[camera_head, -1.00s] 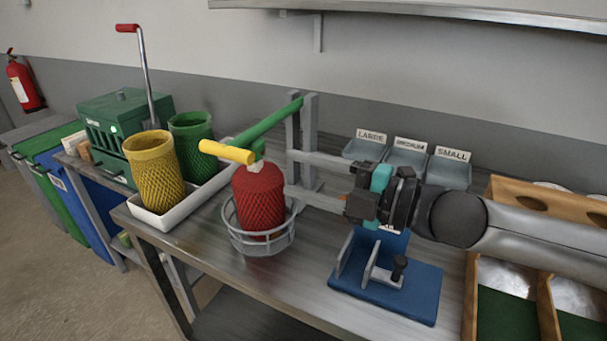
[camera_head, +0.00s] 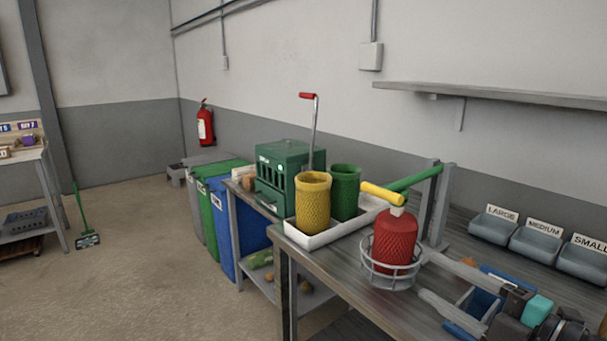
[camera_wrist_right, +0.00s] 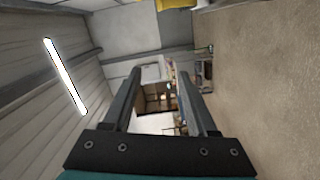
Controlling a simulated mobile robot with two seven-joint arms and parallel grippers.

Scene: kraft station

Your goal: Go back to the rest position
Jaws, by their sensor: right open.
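My right gripper (camera_head: 426,275) comes in from the lower right of the head view, over the metal bench (camera_head: 345,285). Its two grey fingers are apart and point left, close to the wire basket (camera_head: 390,277) in the picture. I cannot tell whether they touch it. In the right wrist view the gripper (camera_wrist_right: 158,72) is open, with nothing between its fingers. My left gripper is not in view.
Yellow (camera_head: 312,200) and green (camera_head: 344,190) mesh rolls stand in a white tray (camera_head: 330,236). A blue fixture (camera_head: 477,300) lies partly behind my gripper. Open floor (camera_head: 150,265) is at left.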

